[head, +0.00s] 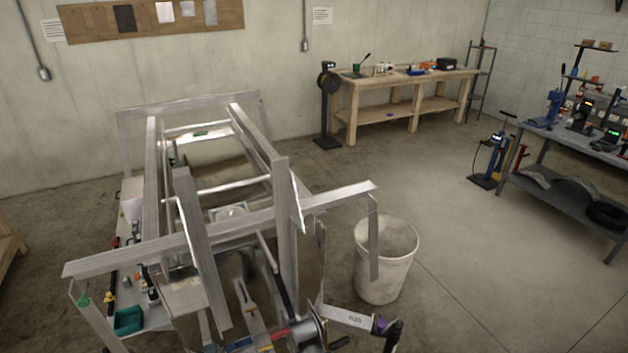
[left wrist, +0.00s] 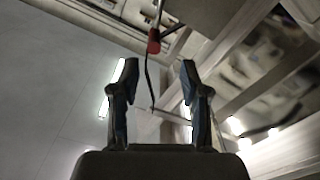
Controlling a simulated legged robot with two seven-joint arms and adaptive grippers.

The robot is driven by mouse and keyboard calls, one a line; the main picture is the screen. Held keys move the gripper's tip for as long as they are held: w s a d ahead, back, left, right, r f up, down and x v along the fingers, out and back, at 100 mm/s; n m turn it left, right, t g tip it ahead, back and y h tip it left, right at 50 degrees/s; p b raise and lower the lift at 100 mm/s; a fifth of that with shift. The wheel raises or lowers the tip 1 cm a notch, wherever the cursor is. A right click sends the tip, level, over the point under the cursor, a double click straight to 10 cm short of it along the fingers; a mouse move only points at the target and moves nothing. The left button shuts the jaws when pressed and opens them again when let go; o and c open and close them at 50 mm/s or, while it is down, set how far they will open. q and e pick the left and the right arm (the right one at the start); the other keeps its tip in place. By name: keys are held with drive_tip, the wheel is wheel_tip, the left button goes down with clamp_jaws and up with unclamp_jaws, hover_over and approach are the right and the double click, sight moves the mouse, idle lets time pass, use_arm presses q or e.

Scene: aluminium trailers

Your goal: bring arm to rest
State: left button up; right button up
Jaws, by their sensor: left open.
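My left gripper (left wrist: 158,75) shows in the left wrist view with its two dark fingers well apart. No object sits between the fingertips; a thin dark cable and a red part (left wrist: 153,42) appear beyond them. In the head view I cannot clearly separate the left gripper from the crowded parts at the bottom centre. The aluminium trailer frame (head: 150,250) fills the left and centre of that view, with crossing beams and uprights. I cannot make out my right gripper in either view.
A white bucket (head: 385,285) stands right of the trailer frame, partly behind a hanging metal strip. A wooden workbench (head: 405,80) stands at the back wall and a grey bench (head: 575,150) at the right.

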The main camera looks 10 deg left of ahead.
use_arm(q)
drive_tip(key=s+d+f+n+t+y, duration=0.1)
drive_tip(key=s+d+f+n+y, duration=0.1)
drive_tip(key=d+y, duration=0.35)
drive_tip(key=s+d+f+n+t+y, duration=0.1)
drive_tip(key=s+d+f+n+y, duration=0.2)
drive_tip(key=d, duration=0.4)
drive_tip(key=s+a+r+m+g+y, duration=0.1)
drive_tip(key=s+a+g+y, duration=0.25)
drive_tip(key=s, duration=0.75)
drive_tip(key=s+a+g+y, duration=0.25)
drive_tip(key=s+g, duration=0.25)
drive_tip(key=s, duration=0.6)
wheel_tip(320, 180, down, 25)
drive_tip(key=s+g, duration=0.2)
drive_tip(key=s, duration=0.1)
drive_tip(key=s+a+f, duration=0.2)
drive_tip(key=s+f, duration=1.5)
drive_tip(key=s, duration=0.1)
drive_tip(key=shift+m+g, duration=0.4)
drive_tip(key=shift+g, duration=0.05)
